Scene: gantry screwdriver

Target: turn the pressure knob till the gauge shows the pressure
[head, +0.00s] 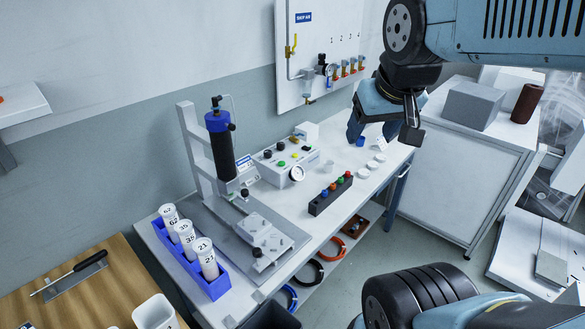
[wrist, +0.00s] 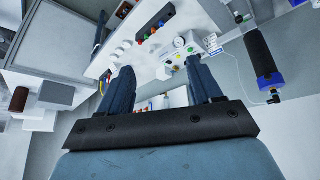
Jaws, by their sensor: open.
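A light grey control box (head: 284,163) stands on the bench behind the press. A round white gauge (head: 297,173) is on its front right; its needle is too small to read. Dark knobs and coloured buttons sit on the box top; one black knob (head: 267,153) is near its left end. I cannot tell which knob sets the pressure. The box (wrist: 178,56) and gauge (wrist: 180,42) also show upside down in the wrist view, beyond my fingers. My gripper (wrist: 161,82) is open and empty, above the bench's right end, apart from the box.
A dark press column (head: 220,145) with its plate stands left of the box. A dark block with coloured buttons (head: 331,193) and several white round pieces lie right of it. A blue rack of labelled tubes (head: 216,284) is at the front left. A wall panel (head: 318,45) hangs behind.

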